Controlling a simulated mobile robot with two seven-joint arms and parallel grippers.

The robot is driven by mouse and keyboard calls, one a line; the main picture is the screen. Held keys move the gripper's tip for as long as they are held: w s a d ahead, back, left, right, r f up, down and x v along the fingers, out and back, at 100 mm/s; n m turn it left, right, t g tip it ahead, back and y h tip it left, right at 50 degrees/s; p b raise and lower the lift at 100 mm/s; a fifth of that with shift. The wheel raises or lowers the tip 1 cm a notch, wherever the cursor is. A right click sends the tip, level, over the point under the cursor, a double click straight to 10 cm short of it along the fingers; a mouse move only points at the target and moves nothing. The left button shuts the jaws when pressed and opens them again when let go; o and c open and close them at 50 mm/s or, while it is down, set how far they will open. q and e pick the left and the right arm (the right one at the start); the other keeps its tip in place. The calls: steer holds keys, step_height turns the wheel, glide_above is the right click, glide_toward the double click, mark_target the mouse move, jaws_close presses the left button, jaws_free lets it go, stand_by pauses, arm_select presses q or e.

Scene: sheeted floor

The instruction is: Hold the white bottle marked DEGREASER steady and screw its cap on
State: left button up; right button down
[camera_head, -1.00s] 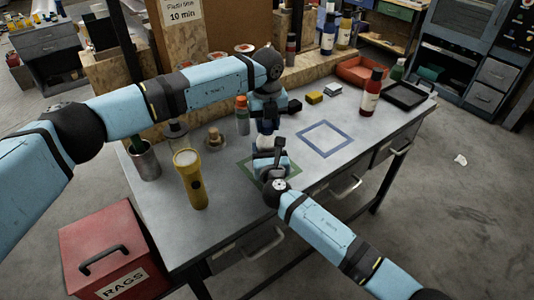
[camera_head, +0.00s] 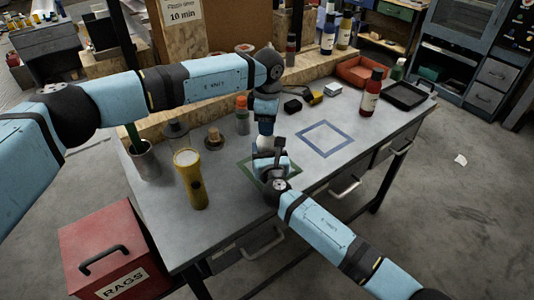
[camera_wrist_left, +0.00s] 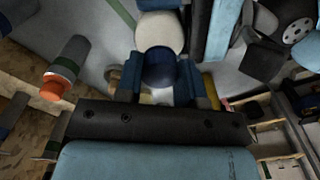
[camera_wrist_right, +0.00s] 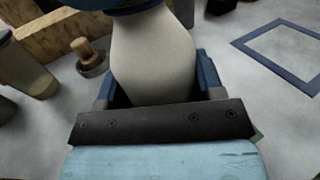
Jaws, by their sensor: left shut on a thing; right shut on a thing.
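The white bottle (camera_head: 264,143) stands on the workbench by the green outlined square (camera_head: 247,172); its marking is not legible. My right gripper (camera_head: 270,167) is shut around the bottle's body, with a finger on each side of it in the right wrist view (camera_wrist_right: 155,88). The bottle (camera_wrist_right: 152,55) looks upright. My left gripper (camera_head: 266,127) is above the bottle, shut on the dark blue cap (camera_wrist_left: 160,68). The cap is at the bottle's top; I cannot tell how far it is seated, as the neck is hidden.
A red bottle (camera_head: 371,92) and black tray (camera_head: 404,96) are at the right. The blue outlined square (camera_head: 326,139) is empty.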

arm_select(q)
steer(key=o, duration=1)
steer(key=shift+r, duration=2.25)
steer(key=shift+c, duration=0.4)
